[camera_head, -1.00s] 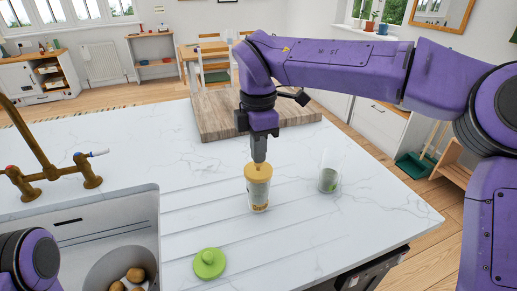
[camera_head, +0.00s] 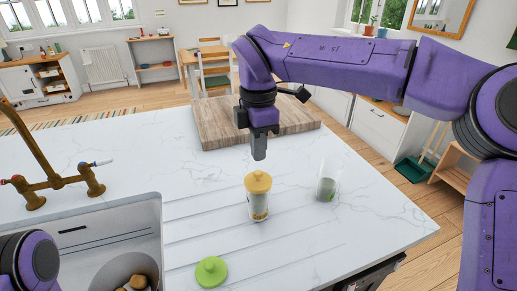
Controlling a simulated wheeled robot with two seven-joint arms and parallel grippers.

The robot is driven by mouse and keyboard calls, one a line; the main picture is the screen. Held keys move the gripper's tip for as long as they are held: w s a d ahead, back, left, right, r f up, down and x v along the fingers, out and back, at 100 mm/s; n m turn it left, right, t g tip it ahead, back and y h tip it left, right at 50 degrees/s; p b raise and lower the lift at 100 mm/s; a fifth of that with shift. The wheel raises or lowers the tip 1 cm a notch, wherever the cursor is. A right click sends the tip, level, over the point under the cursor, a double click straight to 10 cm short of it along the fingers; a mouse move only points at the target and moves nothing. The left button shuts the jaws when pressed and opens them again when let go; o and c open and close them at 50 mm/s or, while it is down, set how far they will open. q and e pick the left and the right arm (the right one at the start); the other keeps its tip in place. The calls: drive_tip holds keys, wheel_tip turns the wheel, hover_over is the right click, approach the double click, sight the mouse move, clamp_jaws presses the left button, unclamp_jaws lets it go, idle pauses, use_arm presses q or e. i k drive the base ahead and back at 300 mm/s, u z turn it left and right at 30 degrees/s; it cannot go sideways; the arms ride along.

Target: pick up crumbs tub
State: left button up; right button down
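The crumbs tub (camera_head: 258,205) stands upright on the white marble worktop, with a yellow-orange knobbed lid (camera_head: 258,182) on it. Its side shows pale and dark patches; the label is not readable now. My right gripper (camera_head: 259,152) points down just above the lid, with a small gap between its fingertips and the knob. Its fingers overlap from this angle, so their opening is hidden. My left gripper is out of view; only part of the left arm shows at the bottom left.
A green knobbed lid (camera_head: 211,271) lies in front. A wooden board (camera_head: 215,128) lies behind. The sink (camera_head: 95,225) with a brass tap (camera_head: 50,180) is at the left. The worktop's right edge is near the glass.

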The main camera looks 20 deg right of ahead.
sight(257, 205)
drive_tip(key=k, duration=1)
